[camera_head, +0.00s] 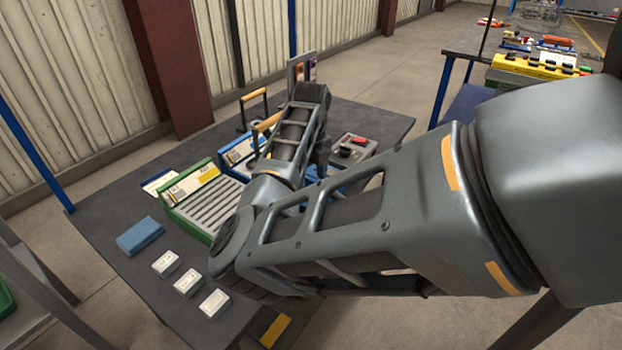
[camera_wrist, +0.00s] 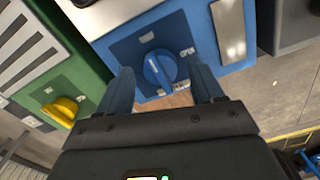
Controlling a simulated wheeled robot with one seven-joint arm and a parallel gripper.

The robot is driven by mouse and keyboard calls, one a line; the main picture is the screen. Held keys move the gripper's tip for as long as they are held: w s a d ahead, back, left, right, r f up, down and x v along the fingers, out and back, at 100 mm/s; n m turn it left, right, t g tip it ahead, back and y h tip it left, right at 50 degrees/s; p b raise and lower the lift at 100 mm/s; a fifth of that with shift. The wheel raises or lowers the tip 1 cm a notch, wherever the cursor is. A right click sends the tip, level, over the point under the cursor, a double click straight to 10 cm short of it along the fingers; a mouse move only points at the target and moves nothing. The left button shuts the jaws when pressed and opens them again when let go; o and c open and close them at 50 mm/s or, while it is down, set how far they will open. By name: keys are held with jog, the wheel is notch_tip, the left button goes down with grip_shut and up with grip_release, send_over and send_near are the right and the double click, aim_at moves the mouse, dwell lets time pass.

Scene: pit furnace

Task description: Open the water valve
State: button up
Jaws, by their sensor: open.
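In the wrist view a round blue knob (camera_wrist: 160,68) with a raised grip bar sits on the sloped front of a blue box (camera_wrist: 200,35); by its colour it looks like the water valve. My gripper (camera_wrist: 163,80) is open, with one finger to the left of the knob and one to the right. The fingers look apart from the knob, though the remaining gap in depth is hard to tell. In the head view the blue box (camera_head: 237,150) is partly covered by my arm, and the knob is hidden.
A green box (camera_head: 190,200) with a yellow knob (camera_wrist: 62,110) stands left of the blue box. The dark table (camera_head: 95,215) also holds a blue block (camera_head: 140,235), several white blocks and a grey box with a red button (camera_head: 360,141). Another table stands at the back right.

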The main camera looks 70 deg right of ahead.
jog(key=shift+f, duration=0.4)
jog(key=shift+c, duration=0.3)
jog(key=c, duration=1)
